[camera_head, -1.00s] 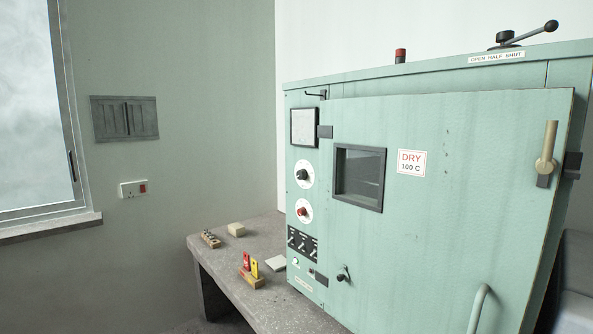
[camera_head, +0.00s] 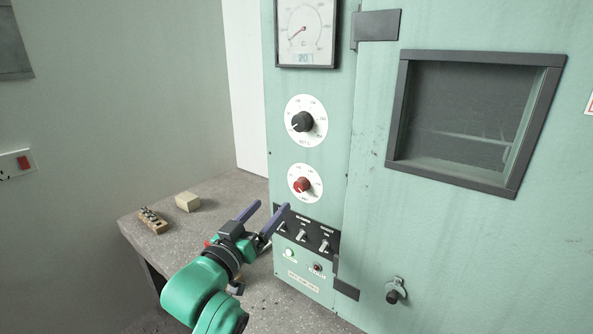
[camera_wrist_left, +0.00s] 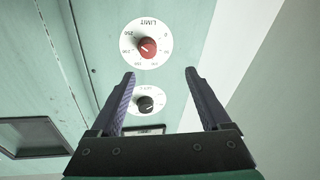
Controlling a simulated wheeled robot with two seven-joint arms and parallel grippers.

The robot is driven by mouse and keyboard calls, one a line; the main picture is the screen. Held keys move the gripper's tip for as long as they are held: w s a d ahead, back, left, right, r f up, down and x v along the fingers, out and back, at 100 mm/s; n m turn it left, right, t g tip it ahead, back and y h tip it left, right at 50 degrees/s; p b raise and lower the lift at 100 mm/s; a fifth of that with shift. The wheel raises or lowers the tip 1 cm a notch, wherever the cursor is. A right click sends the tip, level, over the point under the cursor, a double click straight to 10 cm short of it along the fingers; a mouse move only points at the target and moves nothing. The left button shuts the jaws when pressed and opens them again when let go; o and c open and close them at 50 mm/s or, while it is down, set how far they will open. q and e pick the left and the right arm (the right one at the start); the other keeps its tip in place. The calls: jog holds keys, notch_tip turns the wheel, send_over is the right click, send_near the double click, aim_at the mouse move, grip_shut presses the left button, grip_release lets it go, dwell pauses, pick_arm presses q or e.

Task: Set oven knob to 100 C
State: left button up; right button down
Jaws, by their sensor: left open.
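The oven (camera_head: 345,150) is pale green. Its black knob (camera_head: 302,122) sits on a white dial, with a red knob (camera_head: 302,185) on a similar dial below. My left gripper (camera_head: 268,208) is open and empty, low and left of both knobs, fingers pointing up toward the panel. In the left wrist view the panel appears upside down. There the red knob (camera_wrist_left: 148,48) on the dial marked LIMIT is beyond the fingertips, and the black knob (camera_wrist_left: 146,104) appears between the open fingers (camera_wrist_left: 160,73), apart from them. My right gripper is out of view.
A round gauge (camera_head: 305,30) with a small display is above the dials. Below are several toggle switches (camera_head: 302,235) near my gripper. The oven window (camera_head: 470,120) is at right. A cream block (camera_head: 188,202) and a small rack (camera_head: 153,221) lie on the bench (camera_head: 225,195).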

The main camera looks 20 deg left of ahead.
aim_at(298, 125)
pick_arm(q)
jog(key=s+r+t+h, duration=0.2)
jog(key=s+r+t, duration=0.15)
jog(key=r, duration=0.75)
jog(key=shift+g, duration=0.25)
jog(key=p+x, duration=0.2)
jog(key=x, duration=0.2)
jog(key=p+x, duration=0.2)
jog(key=x, duration=0.3)
jog(key=p+x, duration=0.2)
jog(key=x, duration=0.2)
jog(key=shift+w+d+f, duration=0.15)
jog(key=shift+d+f, duration=0.05)
jog(key=shift+d, duration=0.2)
jog(key=shift+w+d, duration=0.1)
jog(key=shift+w, duration=0.3)
jog(key=shift+s, duration=0.1)
grip_shut()
jog(key=shift+m, duration=0.3)
jog(key=shift+f+m, duration=0.1)
jog(key=shift+m, duration=0.2)
